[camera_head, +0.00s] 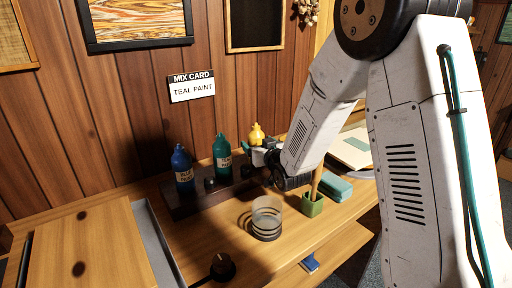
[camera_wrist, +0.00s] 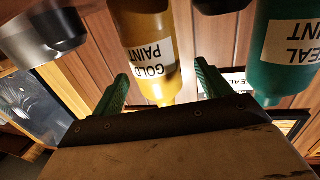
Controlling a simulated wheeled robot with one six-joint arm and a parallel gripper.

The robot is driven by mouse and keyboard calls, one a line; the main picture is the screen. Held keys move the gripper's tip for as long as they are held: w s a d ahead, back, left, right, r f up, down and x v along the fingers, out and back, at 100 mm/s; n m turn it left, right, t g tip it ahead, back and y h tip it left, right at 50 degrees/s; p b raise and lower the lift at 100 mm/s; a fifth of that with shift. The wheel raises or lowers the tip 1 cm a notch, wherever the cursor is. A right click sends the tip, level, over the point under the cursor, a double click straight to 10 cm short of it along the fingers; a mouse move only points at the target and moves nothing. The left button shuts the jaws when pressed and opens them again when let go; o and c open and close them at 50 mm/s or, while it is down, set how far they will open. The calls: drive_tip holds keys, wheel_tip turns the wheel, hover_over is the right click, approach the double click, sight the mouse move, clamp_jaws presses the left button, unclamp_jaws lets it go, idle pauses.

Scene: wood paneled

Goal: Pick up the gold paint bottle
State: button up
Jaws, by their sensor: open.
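The gold paint bottle (camera_head: 257,133) shows its yellow top behind my gripper in the head view; its lower part is hidden by the gripper. In the wrist view the gold paint bottle (camera_wrist: 128,22) appears upside down, with a white label reading "GOLD PAINT". My gripper (camera_wrist: 161,84) is open, with one green finger to either side of the bottle in that view. I cannot tell whether either finger touches it. In the head view my gripper (camera_head: 256,152) is at the right end of the bottle row.
A teal bottle (camera_head: 222,152) and a blue bottle (camera_head: 183,170) stand left on the dark rack (camera_head: 187,207). A glass jar (camera_head: 266,218), a green pot (camera_head: 312,206) and a teal block (camera_head: 336,188) are in front. A wall card (camera_head: 192,86) reads "MIX CARD TEAL PAINT".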

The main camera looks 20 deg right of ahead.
drive_tip(key=w, duration=0.4)
drive_tip(key=shift+w+a+f, duration=0.15)
drive_tip(key=shift+w+f, duration=0.15)
drive_tip(key=shift+c, duration=0.4)
drive_tip(key=c, duration=1.2)
wheel_tip(320, 180, up, 10)
drive_tip(key=shift+r, duration=0.1)
drive_tip(key=shift+s, duration=0.1)
